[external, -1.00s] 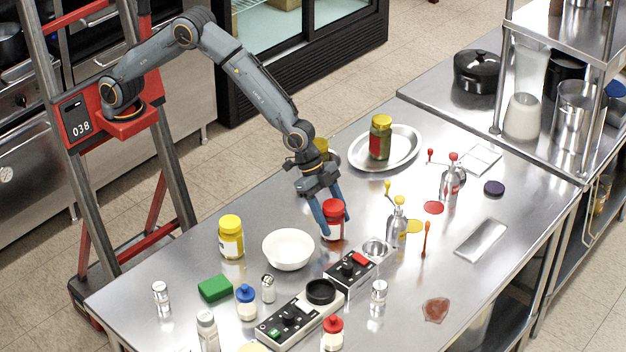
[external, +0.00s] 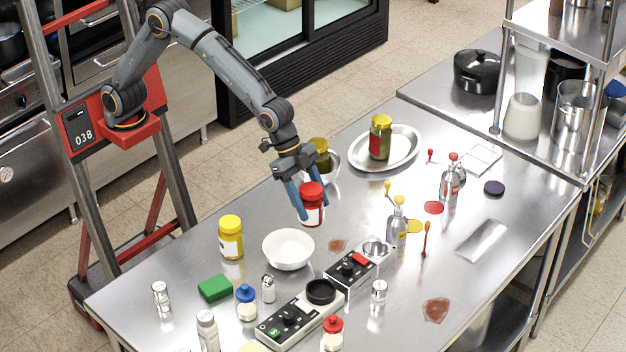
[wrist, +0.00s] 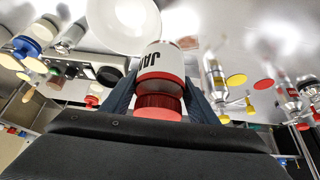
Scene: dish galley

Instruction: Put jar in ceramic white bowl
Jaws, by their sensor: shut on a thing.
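My gripper (external: 312,208) is shut on a red-lidded jar (external: 313,212) with a white label and holds it upright above the table. The jar also shows between the blue fingers in the wrist view (wrist: 160,75). The white bowl (external: 288,250) stands empty on the table, just below and left of the held jar in the external view. It shows at the top of the wrist view (wrist: 122,22), beyond the jar.
A yellow-lidded jar (external: 231,238) stands left of the bowl. A black control box (external: 351,269) is to its right, and a salt shaker (external: 268,289) and green sponge (external: 215,288) are in front. An oval platter (external: 411,150) with another jar is behind. A red-brown stain (external: 338,245) lies beside the bowl.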

